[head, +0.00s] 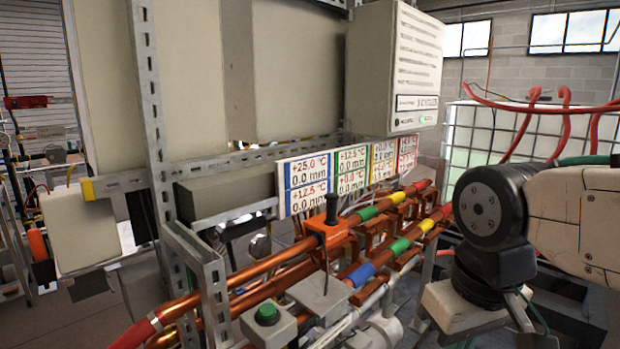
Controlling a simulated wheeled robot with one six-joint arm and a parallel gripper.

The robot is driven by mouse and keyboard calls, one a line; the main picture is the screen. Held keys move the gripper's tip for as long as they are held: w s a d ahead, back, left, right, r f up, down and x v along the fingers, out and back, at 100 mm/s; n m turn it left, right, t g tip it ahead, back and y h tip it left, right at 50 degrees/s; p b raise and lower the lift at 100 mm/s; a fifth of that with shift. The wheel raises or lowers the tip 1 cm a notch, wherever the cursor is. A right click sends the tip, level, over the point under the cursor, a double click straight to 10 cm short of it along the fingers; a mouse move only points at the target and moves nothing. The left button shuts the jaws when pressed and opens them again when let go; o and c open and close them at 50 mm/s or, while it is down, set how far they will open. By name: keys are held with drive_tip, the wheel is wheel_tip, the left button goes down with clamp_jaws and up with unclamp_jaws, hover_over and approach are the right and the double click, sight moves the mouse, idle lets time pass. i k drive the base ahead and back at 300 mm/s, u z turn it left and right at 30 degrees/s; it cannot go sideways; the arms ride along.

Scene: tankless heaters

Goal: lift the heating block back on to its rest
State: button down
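An orange block with an upright black handle (331,229), which looks like the heating block, sits at the copper pipes (268,264) in the middle of the head view. A thin dark cable or rod hangs down in front of it. Which part is its rest cannot be told; a flat grey plate (322,294) lies just below and in front of the block. My arm enters from the right, with a black joint and pale links, and is apart from the block. My gripper's fingers are not visible.
Copper pipes with coloured bands run back right through several orange brackets (397,213). Label panels (308,185) hang behind them. A slotted metal upright (207,283) and a box with a green button (267,314) stand in front. A grey control box (395,70) hangs above.

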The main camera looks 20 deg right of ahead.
sight(335, 227)
drive_tip(key=u, duration=0.25)
drive_tip(key=k, duration=0.35)
drive_tip(key=z, duration=1)
drive_tip(key=i, duration=1.45)
drive_tip(key=u, duration=0.6)
